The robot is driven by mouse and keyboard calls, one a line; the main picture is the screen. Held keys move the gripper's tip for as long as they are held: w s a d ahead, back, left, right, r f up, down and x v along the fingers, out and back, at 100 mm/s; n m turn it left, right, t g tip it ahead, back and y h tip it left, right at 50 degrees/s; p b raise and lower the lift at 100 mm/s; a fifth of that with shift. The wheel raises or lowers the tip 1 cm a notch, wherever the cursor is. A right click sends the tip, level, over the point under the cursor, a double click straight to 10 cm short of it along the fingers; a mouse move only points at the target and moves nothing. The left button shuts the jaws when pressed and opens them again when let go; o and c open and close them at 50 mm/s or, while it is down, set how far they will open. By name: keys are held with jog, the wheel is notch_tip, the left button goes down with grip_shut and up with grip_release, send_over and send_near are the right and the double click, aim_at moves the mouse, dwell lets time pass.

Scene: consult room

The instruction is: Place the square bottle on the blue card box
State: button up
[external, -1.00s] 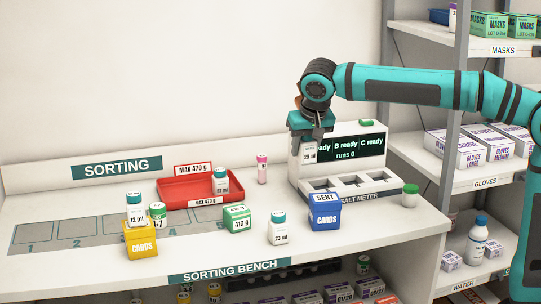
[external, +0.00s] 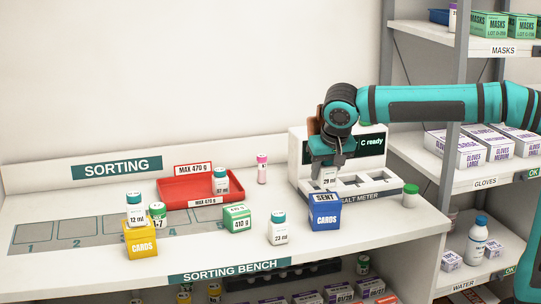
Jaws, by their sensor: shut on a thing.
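My gripper (external: 328,165) points down and is shut on a small white square bottle (external: 328,181) whose label reads 29 ml. The fingers cover the top of the bottle. The blue card box (external: 325,217), marked CARDS and SENT, stands on the bench near its front edge. The bottle hangs upright just above or behind the back of the box top. I cannot tell whether it touches the box.
The salt meter (external: 300,170) stands right behind the box. A 23 ml bottle (external: 278,232) and a green box (external: 237,218) stand to the left. A yellow card box (external: 141,243) bears a 12 ml bottle (external: 135,213). A red tray (external: 180,190) lies behind. A green-capped jar (external: 410,197) stands right.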

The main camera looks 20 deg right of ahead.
aim_at(325, 181)
jog(key=shift+f, duration=1.55)
jog(key=shift+f, duration=0.1)
jog(key=o, duration=1)
jog(key=shift+c, duration=0.2)
jog(key=v, duration=1.2)
